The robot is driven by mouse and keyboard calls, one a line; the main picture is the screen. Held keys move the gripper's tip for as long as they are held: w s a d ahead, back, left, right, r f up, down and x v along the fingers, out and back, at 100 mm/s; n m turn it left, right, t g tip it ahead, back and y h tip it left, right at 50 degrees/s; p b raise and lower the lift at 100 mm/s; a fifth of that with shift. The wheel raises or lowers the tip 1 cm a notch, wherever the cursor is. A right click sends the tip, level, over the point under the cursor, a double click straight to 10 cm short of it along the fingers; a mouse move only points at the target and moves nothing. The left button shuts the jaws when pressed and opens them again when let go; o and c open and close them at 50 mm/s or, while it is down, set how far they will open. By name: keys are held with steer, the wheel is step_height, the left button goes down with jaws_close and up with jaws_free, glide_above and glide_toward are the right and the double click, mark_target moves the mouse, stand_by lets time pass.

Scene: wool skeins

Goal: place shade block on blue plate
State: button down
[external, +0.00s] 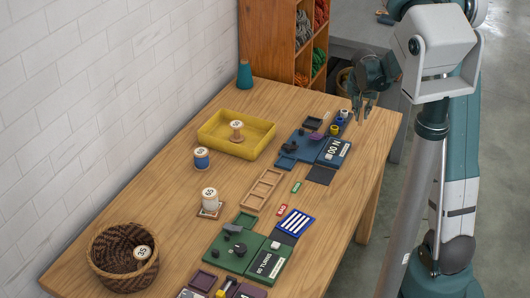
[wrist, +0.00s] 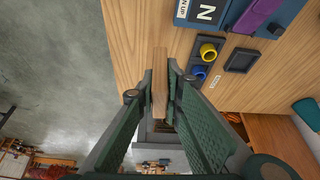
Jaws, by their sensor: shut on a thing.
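My gripper (external: 361,110) is over the far right edge of the table. In the wrist view its fingers (wrist: 160,90) are shut on a narrow brown block (wrist: 159,84), held upright between the pads. I cannot tell its full shape, and the external view does not show it clearly. The blue plate (external: 296,143) lies on the table to the left of my gripper, with a purple piece and dark bits on it. Part of the blue plate (wrist: 285,29) shows at the top right of the wrist view, apart from the held block.
A dark strip (wrist: 196,84) with yellow and blue cups and a dark square tray (wrist: 242,60) sit beside the blue plate. A yellow tray (external: 222,147), a wooden rack (external: 250,203), a green plate (external: 221,254) and a basket (external: 98,251) stand farther off. Shelves (external: 275,40) rise behind.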

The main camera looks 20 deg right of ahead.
steer(key=s+a+n+y+b, duration=0.1)
steer(key=s+a+n, duration=0.4)
steer(key=s+a, duration=0.5)
steer(key=s+a+n+y+b, duration=0.1)
steer(key=s+a+n+y, duration=0.2)
steer(key=s+a+n, duration=0.3)
steer(key=s+a+n+y+b, duration=0.1)
steer(key=s+a+n, duration=0.5)
steer(key=s+a, duration=0.8)
steer(key=a+y, duration=0.1)
steer(key=a, duration=0.8)
steer(key=shift+s+f, duration=0.1)
steer(key=shift+f, duration=0.05)
steer(key=b, duration=0.2)
glide_toward(290, 221)
steer(key=shift+w+a, duration=0.6)
steer(key=shift+w, duration=0.15)
steer(key=shift+f+b, duration=0.9)
steer(key=shift+f, duration=1.15)
steer(key=shift+f, duration=0.15)
steer(key=c, duration=2.5)
jaws_free()
